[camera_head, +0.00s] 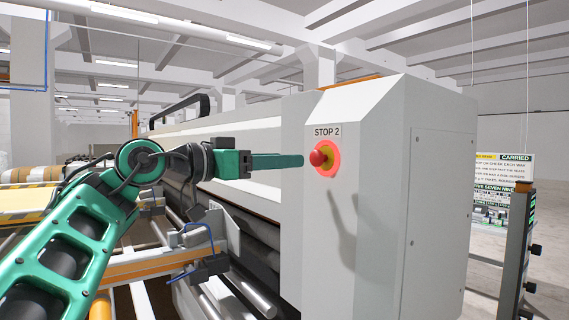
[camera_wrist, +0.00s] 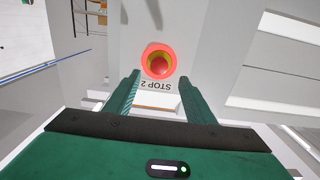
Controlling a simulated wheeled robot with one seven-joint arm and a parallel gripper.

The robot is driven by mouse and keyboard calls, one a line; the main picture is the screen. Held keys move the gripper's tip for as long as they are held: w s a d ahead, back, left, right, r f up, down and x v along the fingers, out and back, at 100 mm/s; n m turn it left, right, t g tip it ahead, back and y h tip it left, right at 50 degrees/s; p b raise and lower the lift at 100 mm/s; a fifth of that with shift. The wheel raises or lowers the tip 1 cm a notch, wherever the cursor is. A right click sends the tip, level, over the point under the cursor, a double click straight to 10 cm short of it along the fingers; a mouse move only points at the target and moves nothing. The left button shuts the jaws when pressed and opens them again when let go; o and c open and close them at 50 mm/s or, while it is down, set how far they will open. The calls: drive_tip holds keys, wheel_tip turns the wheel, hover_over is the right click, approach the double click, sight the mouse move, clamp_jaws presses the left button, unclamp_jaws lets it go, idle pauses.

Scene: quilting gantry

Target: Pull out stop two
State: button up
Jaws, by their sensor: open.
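The stop two button is a red knob (camera_head: 318,158) on a lit red ring, under a "STOP 2" label (camera_head: 327,132) on the pale machine housing. In the wrist view the red button (camera_wrist: 158,63) is ahead of the fingertips, with the label upside down below it. My gripper (camera_head: 303,161) points right at the button, its tips close to the knob in the head view. In the wrist view my gripper (camera_wrist: 158,80) is open, its two green fingers apart and nothing between them. Whether the tips touch the knob cannot be told.
The machine housing (camera_head: 375,220) fills the middle right. Rollers and orange rails (camera_head: 160,265) lie below my arm. A post (camera_head: 515,250) with black knobs and a sign (camera_head: 503,170) stand at the right. Open floor shows beyond.

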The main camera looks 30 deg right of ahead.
sight(313, 159)
drive_tip(key=d, duration=0.7)
drive_tip(key=shift+w+d, duration=0.15)
drive_tip(key=shift+d, duration=0.2)
